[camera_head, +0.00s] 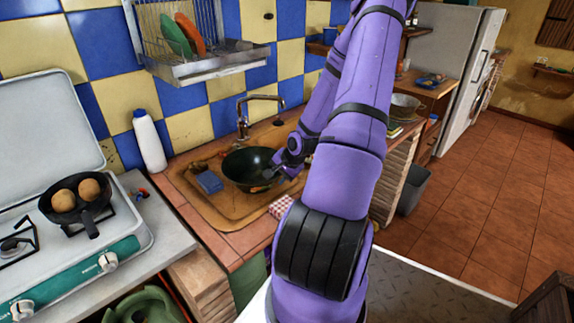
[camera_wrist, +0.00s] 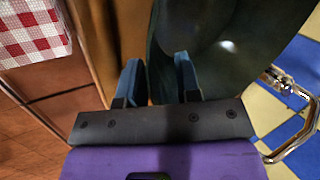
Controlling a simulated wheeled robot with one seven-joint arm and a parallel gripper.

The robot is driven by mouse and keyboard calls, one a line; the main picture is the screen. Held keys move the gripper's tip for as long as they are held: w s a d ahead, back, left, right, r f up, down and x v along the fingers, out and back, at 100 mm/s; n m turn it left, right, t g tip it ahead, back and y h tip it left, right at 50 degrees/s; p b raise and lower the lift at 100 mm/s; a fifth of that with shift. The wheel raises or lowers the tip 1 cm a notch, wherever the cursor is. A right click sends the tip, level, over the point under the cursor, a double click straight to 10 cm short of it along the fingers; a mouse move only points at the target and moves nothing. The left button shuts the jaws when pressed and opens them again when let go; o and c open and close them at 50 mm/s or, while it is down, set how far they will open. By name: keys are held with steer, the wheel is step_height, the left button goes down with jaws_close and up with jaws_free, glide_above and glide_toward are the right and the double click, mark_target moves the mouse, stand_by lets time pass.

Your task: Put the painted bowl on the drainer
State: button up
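The dark green bowl (camera_head: 247,169), which I take to be the painted bowl, sits in the sink basin, tilted. The drainer (camera_head: 205,65) is a metal wall rack above the counter, holding a green plate and an orange plate. My gripper (camera_head: 286,170) is at the bowl's right side. In the wrist view my gripper (camera_wrist: 158,75) has its blue fingers apart, with the edge of the bowl (camera_wrist: 225,50) between them. One finger is on the bowl's inner side and the other is outside. Whether either finger touches the bowl is unclear.
A faucet (camera_head: 243,118) stands behind the bowl. A blue sponge (camera_head: 209,182) lies left of it, and a white bottle (camera_head: 149,140) stands farther left. The stove (camera_head: 75,240) holds a pan (camera_head: 77,213).

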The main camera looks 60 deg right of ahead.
steer(key=shift+v, duration=5.55)
steer(key=w+a+r+n+g+h, duration=0.2)
steer(key=a+r+n, duration=0.3)
steer(key=a+r, duration=0.4)
steer(key=w+a+r+n+g+h, duration=0.1)
steer(key=w+a+r+n+g, duration=0.15)
steer(key=a+r+n, duration=0.45)
steer(key=s+a+r+n+t+y, duration=0.1)
steer(key=s+a+r+n+t, duration=0.1)
steer(key=s+a+r, duration=0.3)
steer(key=s+a+r+n+t+y, duration=0.1)
steer(key=s+a+r+n+t, duration=0.1)
steer(key=s+a+r, duration=0.3)
steer(key=a+r+n, duration=0.1)
steer(key=a+r, duration=0.3)
steer(key=a, duration=0.5)
steer(key=shift+s+a+y, duration=0.2)
steer(key=shift+s+y, duration=0.15)
steer(key=shift+y, duration=0.05)
